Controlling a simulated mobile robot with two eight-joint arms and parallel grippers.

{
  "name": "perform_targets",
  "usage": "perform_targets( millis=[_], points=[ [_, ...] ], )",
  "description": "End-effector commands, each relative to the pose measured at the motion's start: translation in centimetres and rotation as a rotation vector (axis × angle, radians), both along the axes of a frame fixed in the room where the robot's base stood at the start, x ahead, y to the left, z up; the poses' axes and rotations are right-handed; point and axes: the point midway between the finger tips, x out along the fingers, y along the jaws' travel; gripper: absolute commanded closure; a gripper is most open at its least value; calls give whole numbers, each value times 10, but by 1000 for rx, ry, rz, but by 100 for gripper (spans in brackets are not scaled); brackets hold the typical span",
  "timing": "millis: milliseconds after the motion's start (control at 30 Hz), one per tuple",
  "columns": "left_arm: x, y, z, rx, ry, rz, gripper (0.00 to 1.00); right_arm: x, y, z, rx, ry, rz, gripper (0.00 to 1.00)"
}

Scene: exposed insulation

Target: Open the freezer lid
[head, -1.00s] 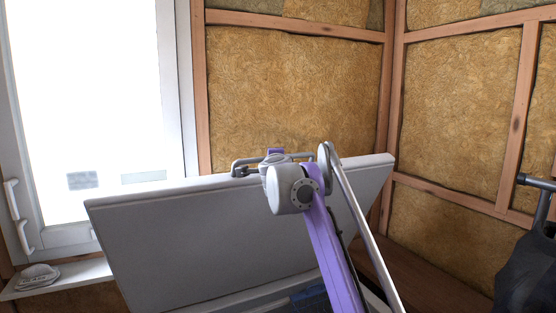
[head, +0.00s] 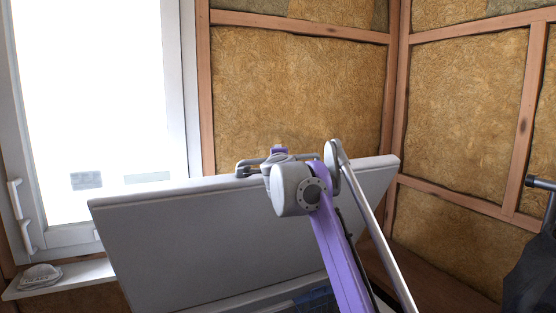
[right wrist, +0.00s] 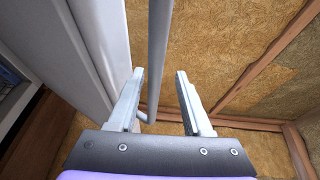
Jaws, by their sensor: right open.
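The freezer lid (head: 220,245) is a big pale grey panel, raised and steeply tilted, with its inner face toward me in the head view. Its side and edge also show at the left of the right wrist view (right wrist: 85,50). A grey bar handle (head: 246,167) is on the lid's top edge. My purple right arm reaches up to it, and its wrist hides part of the handle. In the right wrist view my right gripper (right wrist: 160,72) is open, with the handle bar (right wrist: 157,60) running between its fingers, nearer the left one. My left gripper is not in view.
A bright window (head: 95,100) and a sill (head: 75,277) with a small pale object (head: 40,277) are at left. Insulated stud walls (head: 300,95) stand behind the lid. A dark item (head: 532,265) is at the right edge. Something blue (head: 315,298) shows below the lid.

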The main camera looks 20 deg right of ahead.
Motion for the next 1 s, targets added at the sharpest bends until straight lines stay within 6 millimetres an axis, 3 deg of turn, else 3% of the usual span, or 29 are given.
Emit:
perform_targets(
  millis=[100,433,1000],
  points=[
    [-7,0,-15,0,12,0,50,-22,8,-5,-1,4,0,50],
    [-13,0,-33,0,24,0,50,-70,24,2,-2,2,0,50],
    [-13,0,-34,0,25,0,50,-80,27,5,-1,0,-1,50]
  ],
)
